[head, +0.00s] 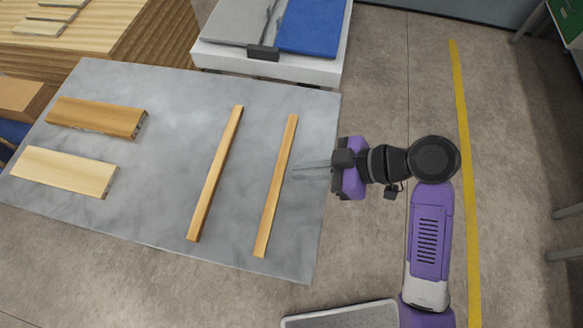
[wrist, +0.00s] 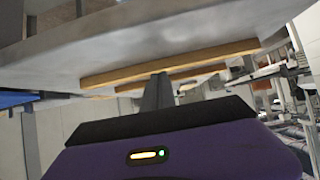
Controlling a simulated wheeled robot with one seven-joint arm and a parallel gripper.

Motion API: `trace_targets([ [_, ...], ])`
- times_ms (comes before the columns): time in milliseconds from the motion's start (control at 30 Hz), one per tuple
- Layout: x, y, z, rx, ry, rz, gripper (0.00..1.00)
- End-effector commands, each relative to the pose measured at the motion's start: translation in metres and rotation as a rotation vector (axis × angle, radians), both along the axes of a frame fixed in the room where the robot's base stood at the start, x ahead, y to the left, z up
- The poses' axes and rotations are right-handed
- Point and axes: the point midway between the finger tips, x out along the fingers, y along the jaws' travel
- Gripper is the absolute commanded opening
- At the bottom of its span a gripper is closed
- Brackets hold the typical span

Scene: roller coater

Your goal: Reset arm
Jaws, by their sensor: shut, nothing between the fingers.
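My gripper (head: 295,170) is shut and empty, its fingers pointing left at the right edge of the grey table (head: 150,190). In the head view its fingertips are close to the right thin wooden strip (head: 275,190); whether they touch cannot be told. In the wrist view the shut fingers (wrist: 158,90) rise from the purple gripper body, with a wooden strip (wrist: 120,74) just beyond them. My arm extends to the right, over the floor.
A second thin strip (head: 215,175) lies left of the first. A brown board (head: 95,117) and a pale board (head: 65,171) lie at the table's left. A white stand (head: 318,68) with grey and blue panels is behind. Open floor (head: 380,80) lies right of the table.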

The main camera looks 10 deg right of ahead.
Motion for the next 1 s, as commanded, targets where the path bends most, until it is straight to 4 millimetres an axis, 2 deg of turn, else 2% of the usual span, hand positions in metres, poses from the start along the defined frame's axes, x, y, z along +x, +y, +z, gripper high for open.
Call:
trace_targets([
  [200,-0.014,-0.043,-0.002,0.0,-0.002,-0.005,0.0],
  [400,-0.024,-0.067,0.0,0.0,-0.002,-0.002,0.0],
  [567,-0.027,-0.074,0.0,0.0,-0.002,0.0,0.0],
  [867,-0.026,-0.075,0.001,0.007,0.011,-0.016,0.0],
  [967,-0.007,-0.08,0.006,0.036,0.017,-0.124,0.0],
  [1000,0.006,-0.085,0.009,0.046,0.012,-0.194,0.0],
])
